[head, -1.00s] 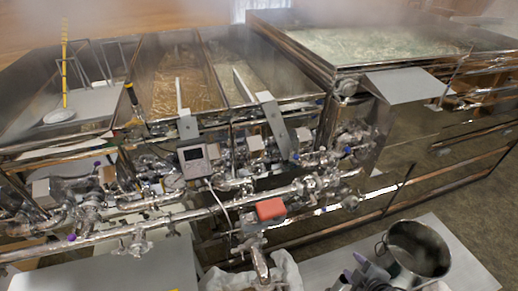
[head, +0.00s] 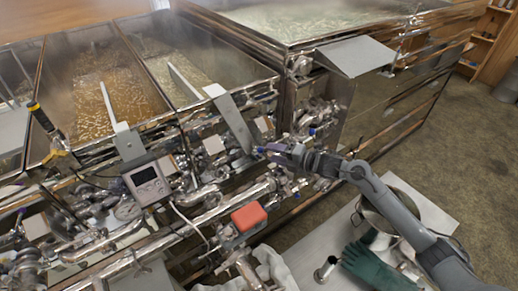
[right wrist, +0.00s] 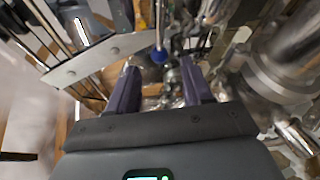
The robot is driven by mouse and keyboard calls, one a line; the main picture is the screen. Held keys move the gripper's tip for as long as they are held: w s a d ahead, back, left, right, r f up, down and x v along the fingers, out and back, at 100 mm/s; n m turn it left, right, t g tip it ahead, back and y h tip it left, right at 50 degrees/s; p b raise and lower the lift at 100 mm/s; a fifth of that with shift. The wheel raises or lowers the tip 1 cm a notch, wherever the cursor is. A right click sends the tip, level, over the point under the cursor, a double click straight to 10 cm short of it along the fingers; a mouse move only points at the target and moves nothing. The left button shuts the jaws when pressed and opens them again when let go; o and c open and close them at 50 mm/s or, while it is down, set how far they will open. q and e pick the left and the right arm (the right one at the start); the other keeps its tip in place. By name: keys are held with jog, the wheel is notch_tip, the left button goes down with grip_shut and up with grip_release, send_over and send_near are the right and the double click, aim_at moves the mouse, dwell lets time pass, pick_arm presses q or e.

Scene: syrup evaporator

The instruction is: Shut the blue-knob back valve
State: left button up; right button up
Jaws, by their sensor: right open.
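A blue knob (head: 261,150) sits among the steel pipes in front of the pans, beside a slanted metal bracket. In the right wrist view a blue knob (right wrist: 160,56) shows just beyond the fingertips, roughly between them. My right gripper (head: 272,153) reaches in from the right with its purple fingers at this knob. In the right wrist view the fingers (right wrist: 160,78) are apart with a gap between them. I cannot tell whether they touch the knob. A second blue spot (head: 312,131) shows farther right among the pipes. My left gripper is not in view.
A slanted metal bracket (head: 231,120) stands close to the left of my right gripper. A red box (head: 249,217) and a grey display unit (head: 148,183) sit among the pipes. Green gloves (head: 380,268) lie on a light table at lower right. Floor at right is clear.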

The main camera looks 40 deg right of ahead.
aim_at(261, 151)
jog(key=shift+p+x, duration=0.6)
jog(key=shift+x, duration=2.7)
grip_shut()
